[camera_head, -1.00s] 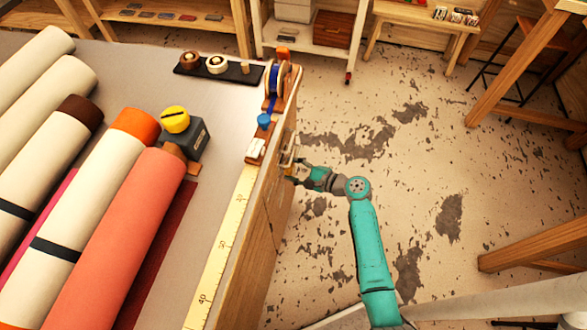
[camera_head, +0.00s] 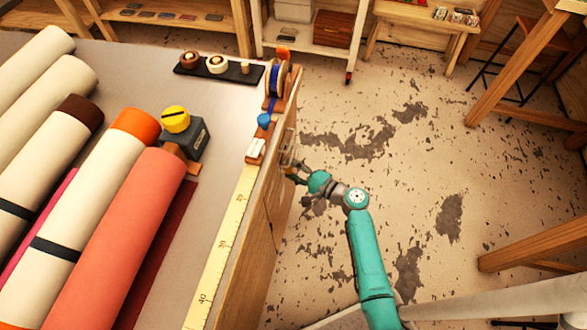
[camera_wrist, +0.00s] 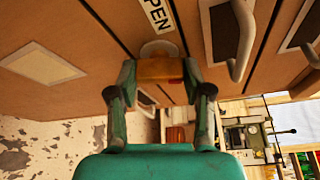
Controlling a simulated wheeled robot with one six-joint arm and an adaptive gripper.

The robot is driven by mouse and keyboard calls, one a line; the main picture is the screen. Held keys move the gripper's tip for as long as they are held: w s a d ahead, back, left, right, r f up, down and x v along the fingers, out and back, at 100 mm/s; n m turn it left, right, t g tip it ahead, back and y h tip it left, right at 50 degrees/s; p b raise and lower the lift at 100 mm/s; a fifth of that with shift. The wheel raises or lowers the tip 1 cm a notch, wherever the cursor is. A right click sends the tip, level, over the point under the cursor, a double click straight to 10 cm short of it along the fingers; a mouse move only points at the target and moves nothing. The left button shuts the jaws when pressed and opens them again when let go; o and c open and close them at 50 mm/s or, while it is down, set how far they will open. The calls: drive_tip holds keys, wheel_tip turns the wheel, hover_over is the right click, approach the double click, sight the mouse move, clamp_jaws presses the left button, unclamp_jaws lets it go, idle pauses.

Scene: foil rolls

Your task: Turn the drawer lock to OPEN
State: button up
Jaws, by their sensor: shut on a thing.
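The drawer lock's orange-brown knob (camera_wrist: 160,66) is between the fingers of my gripper (camera_wrist: 159,76) in the wrist view, with a pale round plate behind it. My gripper is shut on this knob. A white label (camera_wrist: 158,15) with the letters "PEN" showing lies just beyond the plate, its start cut off by the frame. In the head view my gripper (camera_head: 297,172) is at the front face of the workbench. The lock is too small to make out clearly there.
On the bench (camera_head: 225,135) lie several large rolls (camera_head: 125,235) and a yellow ruler (camera_head: 222,240). The floor (camera_head: 400,180) right of the bench is clear around my arm.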

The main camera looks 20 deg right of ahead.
drive_tip(key=n+t+y, duration=0.1)
drive_tip(key=n, duration=0.3)
drive_tip(key=n+y, duration=0.1)
drive_tip(key=n, duration=0.3)
drive_tip(key=n+t+y, duration=0.1)
drive_tip(key=n+y, duration=0.1)
drive_tip(key=n, duration=0.3)
drive_tip(key=shift+f+t, duration=0.3)
idle(0.3)
drive_tip(key=o, duration=1.2)
drive_tip(key=shift+c, duration=0.2)
drive_tip(key=v, duration=1.2)
